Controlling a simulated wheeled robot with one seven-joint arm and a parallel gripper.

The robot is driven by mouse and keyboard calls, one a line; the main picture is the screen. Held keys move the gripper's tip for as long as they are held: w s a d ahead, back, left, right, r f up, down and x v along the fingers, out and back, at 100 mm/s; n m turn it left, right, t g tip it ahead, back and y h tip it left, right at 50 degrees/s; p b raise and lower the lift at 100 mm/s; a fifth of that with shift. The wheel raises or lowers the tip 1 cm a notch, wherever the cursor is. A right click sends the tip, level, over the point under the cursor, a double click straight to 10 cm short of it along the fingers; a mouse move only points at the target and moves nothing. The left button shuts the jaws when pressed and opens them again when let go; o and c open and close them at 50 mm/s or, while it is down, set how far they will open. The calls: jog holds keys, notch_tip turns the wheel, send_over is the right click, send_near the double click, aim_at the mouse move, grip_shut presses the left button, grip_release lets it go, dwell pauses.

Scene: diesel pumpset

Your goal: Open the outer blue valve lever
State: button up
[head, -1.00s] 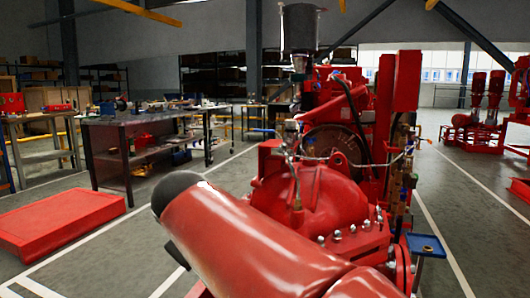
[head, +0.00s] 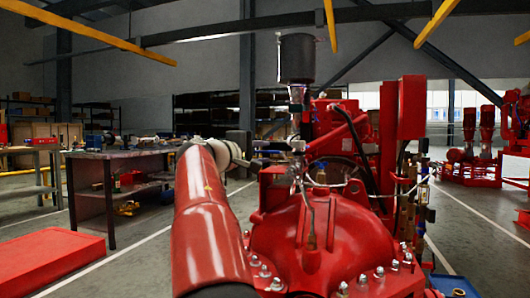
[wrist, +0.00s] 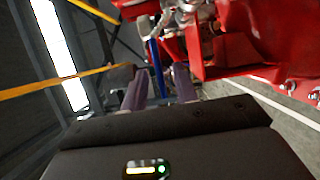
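A thin blue lever (head: 270,152) sticks out to the left from the pipework above the red pump casing in the head view. In the wrist view a long blue bar (wrist: 155,62), which looks like this lever, lies beyond and between my two fingers. My gripper (wrist: 159,74) is open, with a gap between its fingers; I cannot tell whether either finger touches the bar. In the head view my gripper (head: 242,142) is small and dark, just left of the lever, its fingers hard to make out.
The red pump casing (head: 310,235) stands just right of my arm. Pipes and a grey cylinder (head: 297,58) rise above it. A workbench (head: 95,154) stands at the left, with a low red platform (head: 45,262) on the floor. The floor between them is clear.

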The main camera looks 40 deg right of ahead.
jog(key=shift+w+d, duration=0.1)
jog(key=shift+d, duration=0.95)
jog(key=shift+c, duration=0.3)
grip_shut()
